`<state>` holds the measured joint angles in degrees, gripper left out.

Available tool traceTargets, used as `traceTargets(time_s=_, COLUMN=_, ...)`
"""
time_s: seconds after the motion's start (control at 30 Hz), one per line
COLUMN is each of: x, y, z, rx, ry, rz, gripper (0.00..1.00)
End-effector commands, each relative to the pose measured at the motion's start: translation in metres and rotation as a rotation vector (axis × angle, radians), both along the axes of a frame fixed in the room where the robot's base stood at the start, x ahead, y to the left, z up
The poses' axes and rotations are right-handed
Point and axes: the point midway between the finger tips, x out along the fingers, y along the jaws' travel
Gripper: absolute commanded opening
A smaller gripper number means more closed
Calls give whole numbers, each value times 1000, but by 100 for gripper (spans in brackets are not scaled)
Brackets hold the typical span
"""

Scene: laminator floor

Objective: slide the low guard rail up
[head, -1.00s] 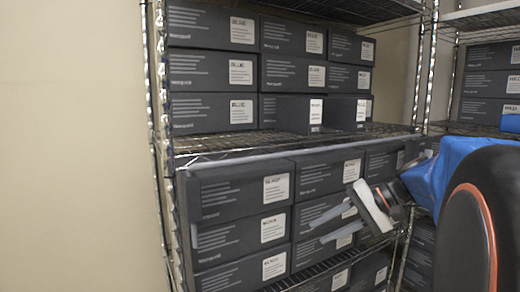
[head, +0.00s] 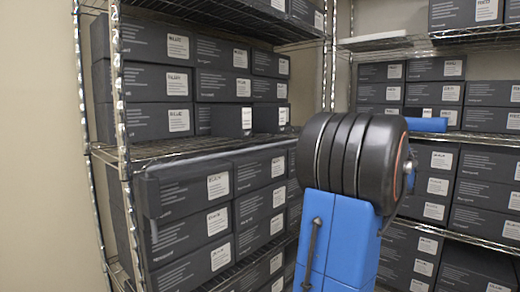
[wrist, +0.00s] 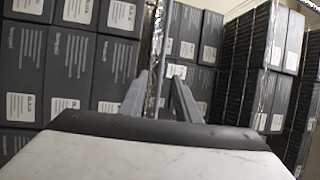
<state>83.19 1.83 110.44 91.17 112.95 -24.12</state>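A long grey rail (head: 222,155) runs across the front of the lower boxes on the left rack, along their upper edge. Its left end bends down beside the boxes. Its right end is hidden behind my arm in the head view. My gripper (wrist: 160,88) shows in the wrist view with two grey fingers apart and nothing held between them. Beyond the fingers are a chrome post (wrist: 154,55) and dark boxes. I cannot tell how far they are from the fingertips, or pick out the rail there. The gripper is hidden in the head view.
The left wire rack (head: 160,150) holds several rows of dark labelled boxes (head: 220,55). A bare wall (head: 40,120) is at far left.

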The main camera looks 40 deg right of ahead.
Motion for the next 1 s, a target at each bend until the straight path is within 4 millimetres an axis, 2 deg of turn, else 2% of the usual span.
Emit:
traceTargets(time_s=0.1, x=-4, y=-6, z=3, rx=-1, ry=-17, rz=-10, gripper=29)
traceTargets(time_s=0.27, x=8, y=1, z=6, rx=0, ry=-19, rz=-7, gripper=29)
traceTargets(time_s=1.0, x=112, y=56, z=27, rx=-1, ry=-16, rz=-6, gripper=29)
